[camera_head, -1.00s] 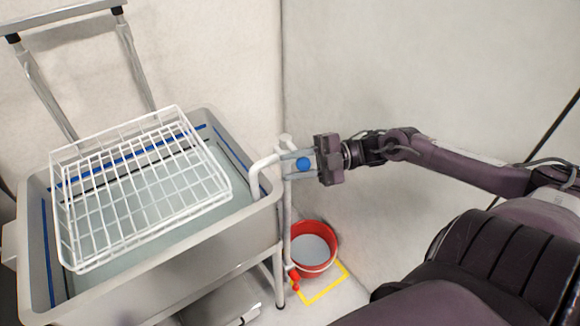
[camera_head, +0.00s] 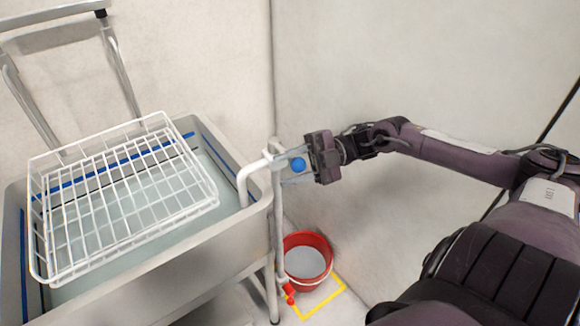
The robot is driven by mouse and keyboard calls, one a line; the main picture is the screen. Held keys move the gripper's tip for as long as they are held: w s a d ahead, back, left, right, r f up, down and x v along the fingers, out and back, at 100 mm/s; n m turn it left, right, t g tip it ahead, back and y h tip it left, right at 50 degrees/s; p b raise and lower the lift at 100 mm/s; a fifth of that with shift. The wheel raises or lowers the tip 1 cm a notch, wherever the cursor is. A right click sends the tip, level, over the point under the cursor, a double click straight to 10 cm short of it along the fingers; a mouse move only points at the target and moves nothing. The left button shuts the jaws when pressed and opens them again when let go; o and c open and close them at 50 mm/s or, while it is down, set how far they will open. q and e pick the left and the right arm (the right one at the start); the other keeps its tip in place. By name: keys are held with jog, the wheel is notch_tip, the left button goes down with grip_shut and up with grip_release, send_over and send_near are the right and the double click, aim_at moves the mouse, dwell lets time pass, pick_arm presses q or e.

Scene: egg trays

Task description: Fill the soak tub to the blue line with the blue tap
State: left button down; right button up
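The grey soak tub (camera_head: 225,240) stands at the left on a metal frame. Pale water (camera_head: 130,195) lies in it, its surface a little below the blue line (camera_head: 215,152) on the inner wall. A white spout (camera_head: 252,178) bends over the tub's right rim; I cannot tell whether water runs from it. The blue tap (camera_head: 298,164) is a round knob by the standpipe. My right gripper (camera_head: 296,166) reaches it from the right, fingers above and below the knob, with small gaps seeming to show. My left gripper is not in view.
A white wire basket (camera_head: 125,205) rests over the tub. A red bucket (camera_head: 308,262) with greyish contents stands on the floor inside a yellow outline (camera_head: 322,300). A red tap (camera_head: 289,292) sits low on the pipe beside it. Walls close the back and right.

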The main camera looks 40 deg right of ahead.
jog(key=shift+o, duration=1.1)
jog(key=v, duration=0.8)
jog(key=shift+c, duration=0.2)
dwell(0.7)
